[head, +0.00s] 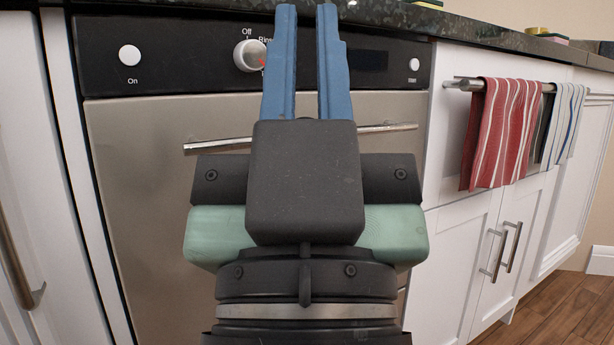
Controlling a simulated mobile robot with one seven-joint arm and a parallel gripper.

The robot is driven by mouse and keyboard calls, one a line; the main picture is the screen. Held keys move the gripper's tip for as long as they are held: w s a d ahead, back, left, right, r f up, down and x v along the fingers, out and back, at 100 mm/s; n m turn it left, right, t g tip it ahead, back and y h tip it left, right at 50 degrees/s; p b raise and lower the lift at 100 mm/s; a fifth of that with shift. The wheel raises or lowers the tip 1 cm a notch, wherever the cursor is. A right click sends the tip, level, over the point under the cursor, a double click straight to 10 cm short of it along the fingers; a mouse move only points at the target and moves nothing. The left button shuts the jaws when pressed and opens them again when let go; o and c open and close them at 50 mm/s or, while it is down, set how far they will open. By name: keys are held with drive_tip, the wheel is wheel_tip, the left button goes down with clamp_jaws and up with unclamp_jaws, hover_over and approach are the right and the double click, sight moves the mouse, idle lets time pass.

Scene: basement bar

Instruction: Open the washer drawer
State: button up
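The washer (140,180) is a built-in appliance with a brushed steel front and a black control panel (185,70). Its front looks shut. A horizontal silver bar handle (388,128) crosses the upper steel front; its middle is hidden behind my gripper. My gripper (306,12) is in front of the washer with its two blue fingers pointing up in the picture. The fingers are a little apart, with nothing seen between them. They overlap the control panel in this view; how far they are from the panel or handle I cannot tell.
A white knob (250,55) and buttons sit on the panel. A dark stone countertop (460,25) runs above. White cabinets (450,230) stand at right, with striped towels (502,130) on a rail. Another white cabinet with a vertical handle (18,260) is at left. Wooden floor shows lower right.

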drive_tip(key=shift+o, duration=1.1)
drive_tip(key=shift+w+r+p, duration=0.35)
drive_tip(key=shift+p, duration=0.3)
drive_tip(key=shift+o, duration=0.9)
drive_tip(key=w+p, duration=0.1)
drive_tip(key=p, duration=0.1)
drive_tip(key=w+m+g+y+p, duration=0.1)
drive_tip(key=p, duration=0.2)
drive_tip(key=w+r+g+p, duration=0.1)
drive_tip(key=w+p, duration=0.1)
drive_tip(key=p, duration=0.1)
drive_tip(key=shift+m, duration=0.4)
drive_tip(key=s+d+f+m+g+y+p, duration=0.15)
drive_tip(key=f+m+g+p, duration=0.45)
drive_tip(key=p, duration=1.1)
drive_tip(key=s+d+f+m+g+h+p, duration=0.15)
drive_tip(key=m+g+p, duration=0.45)
drive_tip(key=p, duration=1.1)
drive_tip(key=w, duration=0.4)
drive_tip(key=w+f+m+t+b, duration=0.1)
drive_tip(key=w, duration=0.3)
drive_tip(key=w+a+m+t+y+b, duration=0.1)
drive_tip(key=w, duration=0.4)
drive_tip(key=shift+f, duration=0.35)
clamp_jaws()
